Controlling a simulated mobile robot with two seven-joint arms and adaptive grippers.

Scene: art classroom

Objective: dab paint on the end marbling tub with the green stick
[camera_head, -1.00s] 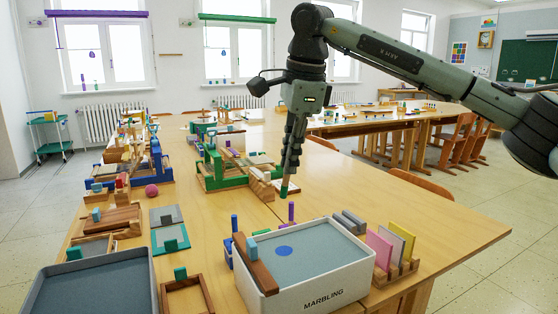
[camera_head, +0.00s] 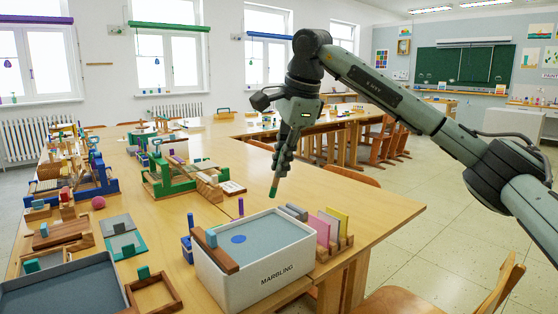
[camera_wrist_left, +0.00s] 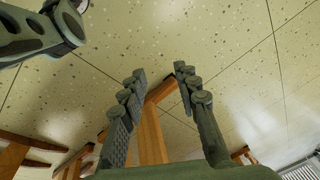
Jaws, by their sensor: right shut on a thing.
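The marbling tub (camera_head: 262,285) is a white box with "MARBLING" on its front, near the table's front edge. Its grey-blue surface (camera_head: 270,236) carries one blue spot (camera_head: 239,239). A brown wooden bar with a light blue block lies across its left rim. My right gripper (camera_head: 281,168) is shut on the green stick (camera_head: 274,187), which points down, slightly tilted, above and behind the tub's far right part, apart from it. My left gripper (camera_wrist_left: 158,88) shows only in the left wrist view, open and empty, with floor and wooden furniture beyond.
A wooden rack (camera_head: 338,246) with pink and yellow panels stands right of the tub. A blue holder (camera_head: 187,249) and a purple peg (camera_head: 241,207) are close by. A grey tray (camera_head: 62,292) is at left. The table's right part is clear.

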